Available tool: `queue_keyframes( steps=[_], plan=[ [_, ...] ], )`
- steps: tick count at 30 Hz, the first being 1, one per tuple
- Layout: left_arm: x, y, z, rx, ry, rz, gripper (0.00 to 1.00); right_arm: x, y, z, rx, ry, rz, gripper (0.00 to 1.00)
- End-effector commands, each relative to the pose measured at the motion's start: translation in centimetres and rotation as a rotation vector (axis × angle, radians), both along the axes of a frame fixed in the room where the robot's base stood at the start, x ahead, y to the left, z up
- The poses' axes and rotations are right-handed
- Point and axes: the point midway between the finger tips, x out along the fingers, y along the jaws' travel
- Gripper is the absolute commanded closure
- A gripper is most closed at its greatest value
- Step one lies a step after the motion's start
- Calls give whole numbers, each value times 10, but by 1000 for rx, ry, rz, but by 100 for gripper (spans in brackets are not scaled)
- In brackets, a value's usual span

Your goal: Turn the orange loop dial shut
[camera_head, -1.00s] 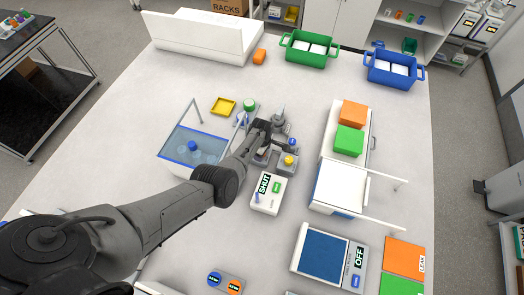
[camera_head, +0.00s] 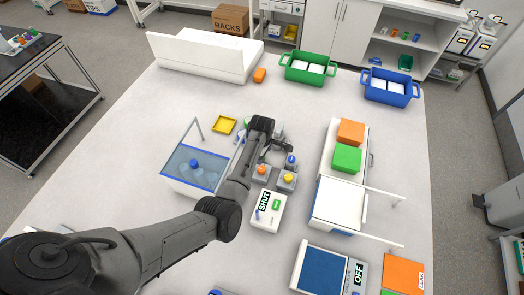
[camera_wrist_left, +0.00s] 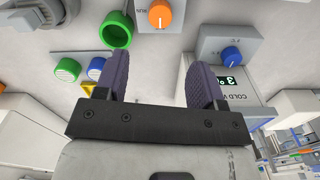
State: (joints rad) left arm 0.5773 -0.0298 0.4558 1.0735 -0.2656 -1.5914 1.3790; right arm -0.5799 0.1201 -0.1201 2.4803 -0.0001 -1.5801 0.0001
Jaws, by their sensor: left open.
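The orange loop dial (camera_head: 262,169) sits on a small grey unit in the middle of the table. It also shows at the top of the left wrist view (camera_wrist_left: 160,14), with a pale pointer mark on its face. My left gripper (camera_wrist_left: 160,72) is open and empty, its two dark fingers apart from the dial, which lies beyond the fingertips. In the head view my left wrist (camera_head: 262,127) is just behind the dial, and the fingers are largely hidden. A white box (camera_head: 268,211) with a SHUT label stands in front of the dial. My right gripper is out of view.
A yellow knob (camera_head: 288,177) is right of the orange dial. A blue knob (camera_wrist_left: 231,55) and green ring (camera_wrist_left: 116,30) lie near my fingers. A clear-walled bath (camera_head: 190,170) stands left. White frames with an orange box (camera_head: 351,132) and green box (camera_head: 347,158) stand right.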

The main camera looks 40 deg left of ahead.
Motion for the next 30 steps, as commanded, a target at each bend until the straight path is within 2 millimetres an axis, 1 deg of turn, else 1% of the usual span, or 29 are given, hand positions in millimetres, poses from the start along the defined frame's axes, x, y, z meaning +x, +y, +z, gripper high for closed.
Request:
queue_keyframes(
  steps=[3,7,24,28,30],
  plan=[
    [0,0,8,0,0,0,37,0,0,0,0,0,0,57],
    [0,0,12,0,1,0,37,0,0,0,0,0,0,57],
    [0,0,12,0,1,-1,37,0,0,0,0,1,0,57],
    [0,0,12,0,1,-61,37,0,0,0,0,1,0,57],
    [0,0,12,0,0,-142,37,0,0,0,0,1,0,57]
  ],
)
